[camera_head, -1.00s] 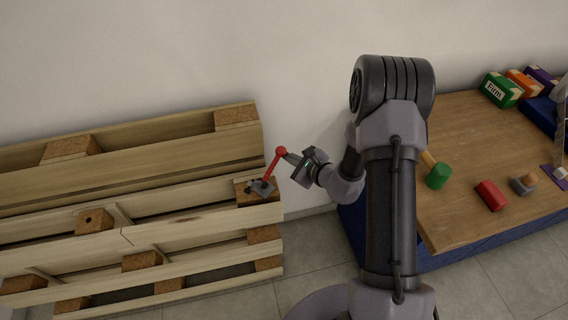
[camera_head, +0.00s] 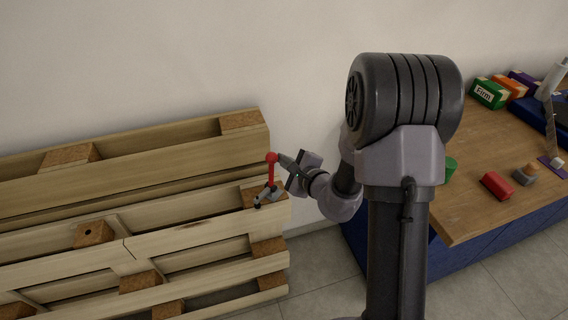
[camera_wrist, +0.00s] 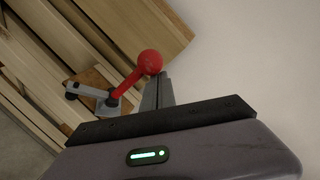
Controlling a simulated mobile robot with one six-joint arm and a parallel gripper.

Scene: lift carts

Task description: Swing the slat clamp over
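The slat clamp (camera_head: 268,193) is a small grey metal toggle clamp on the right end block of the wooden pallet. Its red lever with a round red knob (camera_head: 272,157) stands up, close to upright. Its grey bar with a black tip points towards the lower left. My gripper (camera_head: 281,158) is at the knob, on its right side. In the wrist view my gripper's fingers (camera_wrist: 164,84) look close together, with the red knob (camera_wrist: 149,62) beside their tips on the left. They appear to touch it, without a clear grasp around it.
The pallet (camera_head: 190,239) leans at the left near the wall. A wooden-topped bench (camera_head: 470,215) on the right carries a red block (camera_head: 496,186), a green cylinder, a grey and tan piece and several small boxes (camera_head: 488,93). Grey floor lies between pallet and bench.

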